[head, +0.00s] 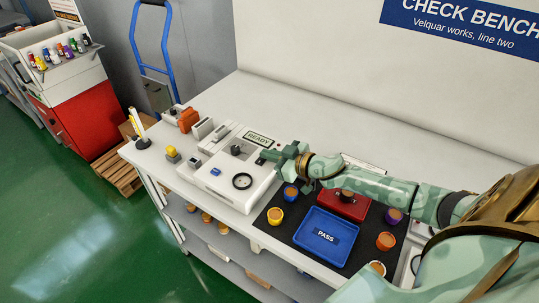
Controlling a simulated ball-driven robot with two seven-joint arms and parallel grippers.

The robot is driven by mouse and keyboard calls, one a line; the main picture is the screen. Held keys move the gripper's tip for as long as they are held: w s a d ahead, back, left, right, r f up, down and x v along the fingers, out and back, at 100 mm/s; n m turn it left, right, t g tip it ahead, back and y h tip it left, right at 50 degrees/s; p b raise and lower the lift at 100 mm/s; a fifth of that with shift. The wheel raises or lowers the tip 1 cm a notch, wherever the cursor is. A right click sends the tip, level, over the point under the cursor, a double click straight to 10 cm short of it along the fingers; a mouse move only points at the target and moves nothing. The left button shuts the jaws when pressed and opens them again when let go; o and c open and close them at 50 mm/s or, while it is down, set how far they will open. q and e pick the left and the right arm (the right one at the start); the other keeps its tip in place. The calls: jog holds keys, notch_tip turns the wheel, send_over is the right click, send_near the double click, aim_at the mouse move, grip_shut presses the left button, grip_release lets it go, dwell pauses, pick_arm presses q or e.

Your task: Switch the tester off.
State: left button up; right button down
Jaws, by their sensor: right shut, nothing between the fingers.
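The tester (222,183) is a white box on the bench, with a round dial (242,181) on its front part, a dark knob (236,150) farther back and a display reading READY (258,138). My right gripper (268,157) is shut and empty. It is at the tester's right side, just below the display in the picture; I cannot tell whether it touches the tester. My right arm comes in from the right and hides part of the bench. My left gripper is out of view.
A blue PASS tray (324,238) lies on a black mat (269,232) with several coloured pots and a red box (344,205) around it. Small items, including an orange one (188,120), stand left of the tester. A hand truck (151,48) stands behind the bench's left end.

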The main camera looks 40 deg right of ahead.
jog(key=shift+f+m, duration=0.15)
jog(key=shift+m, duration=0.15)
jog(key=shift+f, duration=0.1)
jog(key=r+p, duration=0.1)
jog(key=p, duration=0.1)
jog(key=r+p, duration=0.1)
jog(key=r, duration=0.1)
jog(key=r+p, duration=0.2)
jog(key=shift+d+r+p, duration=0.15)
jog(key=shift+d+p, duration=0.15)
jog(key=shift+d, duration=0.05)
jog(key=shift+s+d+f, duration=0.15)
jog(key=shift+s+d, duration=0.05)
jog(key=shift+s, duration=0.4)
jog(key=shift+s+d+f, duration=0.1)
jog(key=shift+s+d, duration=0.05)
jog(key=shift+s, duration=0.4)
jog(key=v, duration=0.7)
jog(key=shift+d, duration=0.35)
jog(key=shift+f, duration=0.1)
